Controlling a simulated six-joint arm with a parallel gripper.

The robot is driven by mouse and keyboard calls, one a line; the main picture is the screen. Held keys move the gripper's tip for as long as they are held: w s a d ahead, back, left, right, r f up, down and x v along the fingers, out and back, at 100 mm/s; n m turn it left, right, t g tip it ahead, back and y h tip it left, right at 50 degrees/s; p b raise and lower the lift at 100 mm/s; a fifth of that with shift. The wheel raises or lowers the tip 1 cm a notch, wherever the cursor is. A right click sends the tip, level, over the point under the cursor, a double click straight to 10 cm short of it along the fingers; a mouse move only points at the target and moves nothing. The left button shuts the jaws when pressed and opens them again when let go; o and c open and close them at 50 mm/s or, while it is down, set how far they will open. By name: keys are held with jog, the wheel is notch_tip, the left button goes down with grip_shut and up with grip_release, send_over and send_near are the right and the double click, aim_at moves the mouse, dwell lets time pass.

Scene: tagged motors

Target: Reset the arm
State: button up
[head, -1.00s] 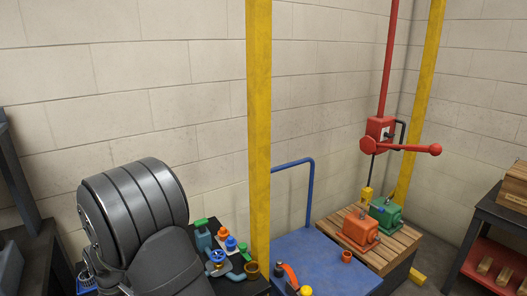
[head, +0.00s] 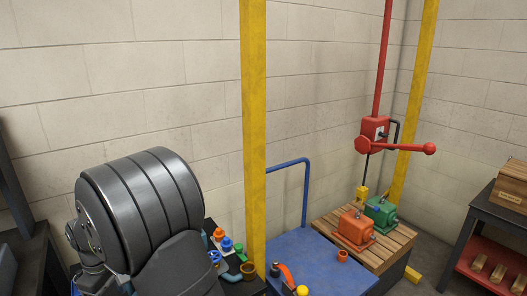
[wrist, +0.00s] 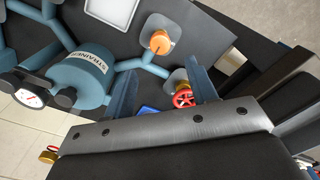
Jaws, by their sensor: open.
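My gripper (wrist: 163,82) shows in the wrist view with its two fingers spread apart and nothing between them. It is tilted over a teal strainer assembly. The strainer body (wrist: 83,83) with its white label lies left of the fingers. A red valve wheel (wrist: 184,98) shows beside the right finger, and an orange knob (wrist: 160,42) lies beyond the fingertips. In the head view my large dark arm links fill the lower left, and I cannot make out the fingertips there. An orange motor (head: 355,228) and a green motor (head: 382,212) sit on a wooden pallet (head: 398,245) at the right.
A yellow post (head: 253,130) stands just right of my arm. Beyond it are a blue cart (head: 325,262) and a red hoist with a side handle (head: 375,128). Small coloured fittings (head: 226,246) crowd the bench beside my arm. A pressure gauge (wrist: 28,87) shows near the strainer.

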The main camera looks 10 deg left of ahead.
notch_tip(320, 180, up, 9)
notch_tip(320, 180, down, 18)
jog(key=shift+r, duration=0.1)
jog(key=shift+r+n, duration=0.25)
jog(key=shift+n, duration=0.65)
jog(key=n, duration=1)
jog(key=shift+n, duration=2.6)
